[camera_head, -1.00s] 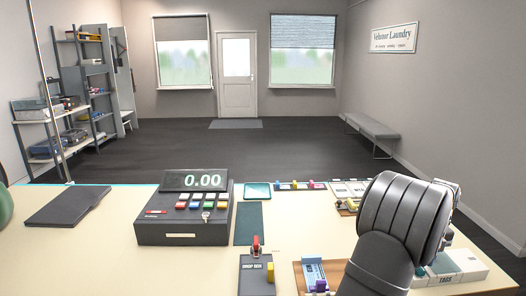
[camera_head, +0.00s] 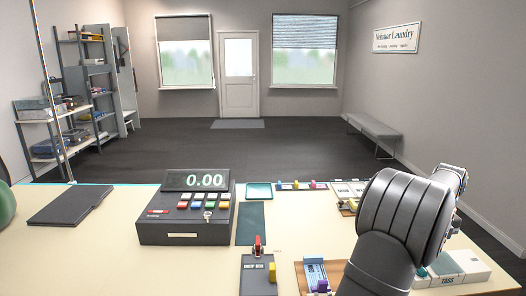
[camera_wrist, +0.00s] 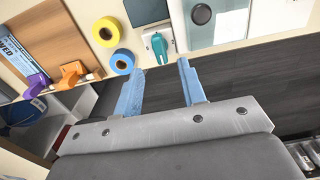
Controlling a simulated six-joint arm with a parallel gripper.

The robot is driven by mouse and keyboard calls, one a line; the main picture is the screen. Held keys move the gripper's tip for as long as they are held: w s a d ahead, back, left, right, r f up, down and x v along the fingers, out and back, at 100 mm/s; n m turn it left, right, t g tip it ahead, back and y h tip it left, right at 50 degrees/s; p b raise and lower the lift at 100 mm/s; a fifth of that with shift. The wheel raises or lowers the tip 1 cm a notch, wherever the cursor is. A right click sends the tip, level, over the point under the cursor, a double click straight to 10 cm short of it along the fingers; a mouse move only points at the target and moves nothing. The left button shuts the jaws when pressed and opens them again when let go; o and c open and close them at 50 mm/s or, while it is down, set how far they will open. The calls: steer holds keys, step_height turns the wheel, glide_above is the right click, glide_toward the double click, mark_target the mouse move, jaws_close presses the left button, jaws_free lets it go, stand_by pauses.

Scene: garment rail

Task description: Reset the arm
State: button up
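In the wrist view the two blue fingers of my gripper (camera_wrist: 161,68) stand apart with nothing between them. The gripper is open and empty. Beyond the fingertips lie part of the counter and the dark floor. In the head view my grey arm rises at the right over the counter (camera_head: 105,250). I cannot make out the fingers there.
A cash register (camera_head: 185,222) stands mid-counter, with a dark folder (camera_head: 70,205) to its left. The wrist view shows a yellow roll (camera_wrist: 106,31), a blue roll (camera_wrist: 122,62) and an orange-handled stamp (camera_wrist: 72,73).

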step_height(320, 180, up, 12)
steer(key=f, duration=0.1)
step_height(320, 180, down, 17)
steer(key=shift+f, duration=0.15)
steer(key=shift+n, duration=0.4)
steer(key=n, duration=0.4)
steer(key=shift+r+n, duration=0.2)
steer(key=shift+n, duration=0.1)
steer(key=n, duration=0.6)
steer(key=shift+n, duration=0.3)
steer(key=shift+o, duration=0.2)
